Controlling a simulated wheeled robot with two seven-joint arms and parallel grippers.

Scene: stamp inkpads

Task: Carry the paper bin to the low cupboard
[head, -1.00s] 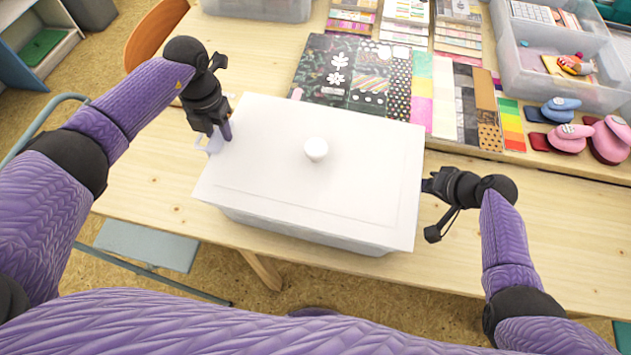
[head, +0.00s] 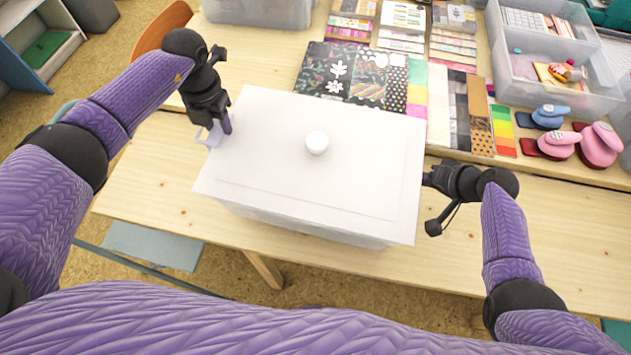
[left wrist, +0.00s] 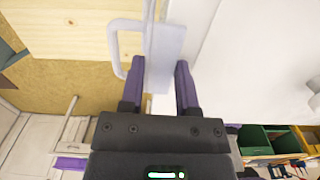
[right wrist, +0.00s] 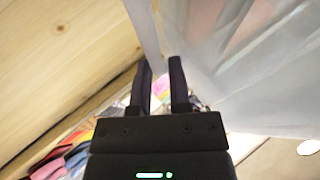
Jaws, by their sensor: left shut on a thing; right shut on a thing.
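The right handle is mostly hidden. A low open cupboard (head: 45,30) with a green base inside stands at the far left; I cannot tell if it is the task's cupboard.
The wooden table (head: 540,225) holds patterned papers (head: 350,75), clear plastic boxes (head: 560,85) and pink punches (head: 600,145) behind the bin. An orange chair (head: 160,35) stands at the upper left, a blue-grey seat (head: 150,245) at the lower left.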

